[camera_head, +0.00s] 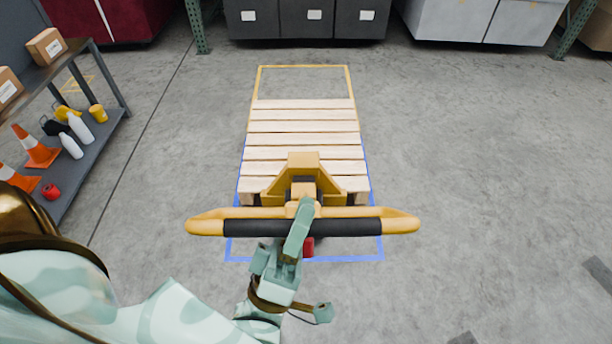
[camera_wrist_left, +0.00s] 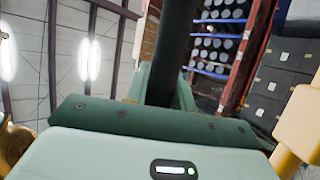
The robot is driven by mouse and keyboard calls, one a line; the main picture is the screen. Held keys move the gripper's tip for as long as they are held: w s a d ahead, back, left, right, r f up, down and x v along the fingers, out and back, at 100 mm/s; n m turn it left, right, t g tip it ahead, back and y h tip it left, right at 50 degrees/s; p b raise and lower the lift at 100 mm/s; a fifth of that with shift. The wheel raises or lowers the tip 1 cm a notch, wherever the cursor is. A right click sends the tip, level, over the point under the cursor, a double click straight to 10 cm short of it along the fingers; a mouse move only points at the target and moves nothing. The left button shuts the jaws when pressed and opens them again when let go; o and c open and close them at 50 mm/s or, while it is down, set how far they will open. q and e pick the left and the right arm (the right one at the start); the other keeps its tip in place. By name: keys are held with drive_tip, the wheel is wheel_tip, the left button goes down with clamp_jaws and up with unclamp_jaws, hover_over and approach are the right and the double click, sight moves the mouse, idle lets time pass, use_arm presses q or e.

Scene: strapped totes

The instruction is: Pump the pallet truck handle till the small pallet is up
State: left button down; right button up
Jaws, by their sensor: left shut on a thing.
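The yellow pallet truck (camera_head: 304,165) stands at the near end of the small wooden pallet (camera_head: 303,126). Its crossbar handle (camera_head: 345,227) has a black grip in the middle and yellow ends. My left gripper (camera_head: 298,228) is shut on the black grip, near its middle. In the left wrist view the dark bar (camera_wrist_left: 172,50) runs up between the fingers. The pallet lies over the truck's forks, which are hidden. From above I cannot tell how high the pallet sits. My right gripper is in neither view.
A blue outline (camera_head: 304,260) and a yellow outline (camera_head: 303,67) mark the floor around the truck and pallet. A grey shelf cart (camera_head: 90,140) with cones, bottles and boxes stands at left. Dark bins (camera_head: 252,30) line the back.

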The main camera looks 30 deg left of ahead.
use_arm(q)
drive_tip(key=shift+s+d+f+b, duration=0.2)
drive_tip(key=shift+s+d+f, duration=0.1)
drive_tip(key=shift+s+f, duration=0.2)
drive_tip(key=shift+s+d+f+b, duration=0.2)
drive_tip(key=shift+s+d+f, duration=0.1)
drive_tip(key=shift+s+f, duration=0.15)
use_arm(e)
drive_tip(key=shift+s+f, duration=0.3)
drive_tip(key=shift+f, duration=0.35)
use_arm(q)
drive_tip(key=shift+r, duration=0.1)
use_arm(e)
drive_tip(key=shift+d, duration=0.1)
